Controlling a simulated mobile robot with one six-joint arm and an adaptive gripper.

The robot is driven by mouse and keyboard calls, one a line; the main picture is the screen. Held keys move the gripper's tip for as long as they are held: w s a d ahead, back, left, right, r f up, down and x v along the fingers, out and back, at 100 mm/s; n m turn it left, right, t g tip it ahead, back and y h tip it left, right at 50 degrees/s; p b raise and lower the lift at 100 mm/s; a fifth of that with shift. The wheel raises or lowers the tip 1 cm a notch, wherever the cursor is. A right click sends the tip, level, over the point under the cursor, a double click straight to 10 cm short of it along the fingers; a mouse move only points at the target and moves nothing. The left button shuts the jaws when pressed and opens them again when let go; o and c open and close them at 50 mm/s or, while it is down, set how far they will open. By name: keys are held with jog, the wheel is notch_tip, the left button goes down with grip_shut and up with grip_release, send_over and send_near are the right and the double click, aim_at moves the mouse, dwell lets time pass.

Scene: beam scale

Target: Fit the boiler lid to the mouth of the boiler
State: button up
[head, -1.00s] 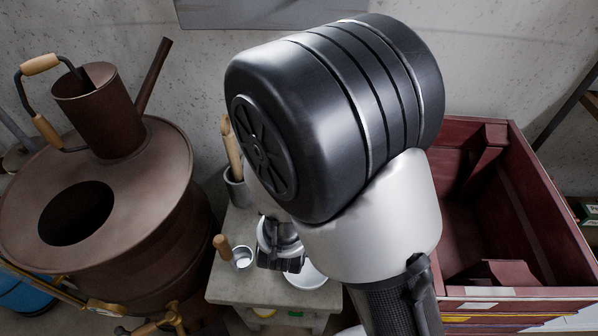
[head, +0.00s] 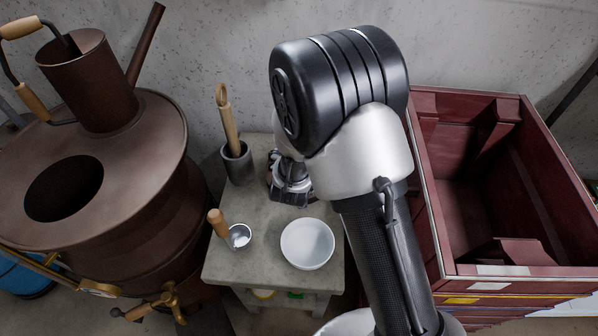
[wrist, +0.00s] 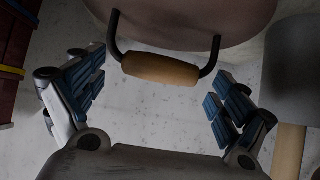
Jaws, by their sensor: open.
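The boiler (head: 150,130) is a large brown metal vessel at the left of the head view. Its mouth (head: 64,188) is a dark, uncovered round hole in the top. My gripper (head: 290,196) is low over the back of the small table, partly hidden by my arm. In the wrist view my gripper (wrist: 157,95) is open, with a finger on each side of a wooden handle (wrist: 160,68) on a black bracket. The bracket joins a rounded brown piece (wrist: 195,25), which looks like the boiler lid, cut off by the frame. I cannot make out the lid in the head view.
The grey table (head: 258,215) holds a white bowl (head: 307,243), a small wooden-handled dipper (head: 239,236) and a grey cup (head: 238,163) with a wooden tool. A brown can (head: 88,85) stands on the boiler. A red crate (head: 535,130) is at right. The wall is close behind.

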jog(key=shift+w, duration=0.1)
jog(key=c, duration=2)
jog(key=shift+c, duration=0.2)
jog(key=shift+w+r, duration=0.1)
jog(key=shift+r, duration=0.05)
